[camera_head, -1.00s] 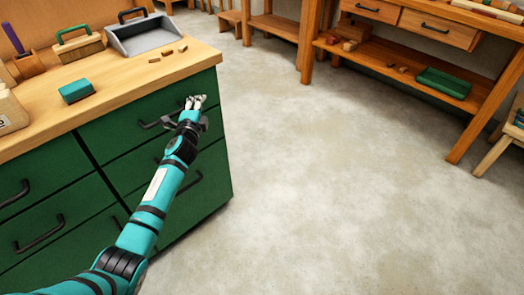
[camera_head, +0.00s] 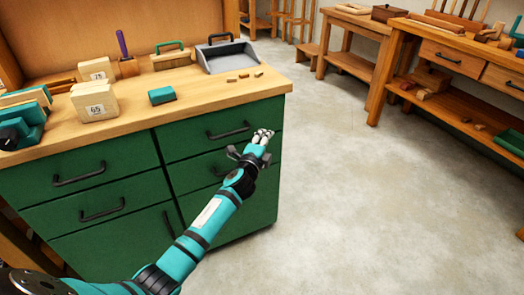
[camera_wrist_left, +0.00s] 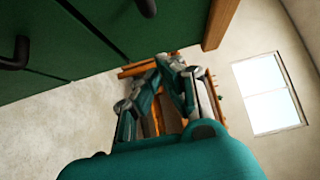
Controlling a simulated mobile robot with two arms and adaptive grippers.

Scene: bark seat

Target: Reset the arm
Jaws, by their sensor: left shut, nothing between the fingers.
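My left arm (camera_head: 205,226) reaches up from the lower left of the head view. My left gripper (camera_head: 264,136) is shut and empty. In the head view it overlaps the right end of the green drawer cabinet (camera_head: 100,222). The left wrist view shows its fingers (camera_wrist_left: 166,66) drawn together with nothing held, and dark green drawer fronts (camera_wrist_left: 60,40) at the upper left. I cannot tell the exact gap between gripper and cabinet. My right gripper is not in view.
The cabinet's wooden top holds a grey dustpan (camera_head: 226,56), a teal block (camera_head: 161,95), a brush (camera_head: 171,60) and numbered wooden blocks (camera_head: 95,104). Workbenches (camera_head: 440,60) stand at the back right. The concrete floor (camera_head: 350,200) between is clear.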

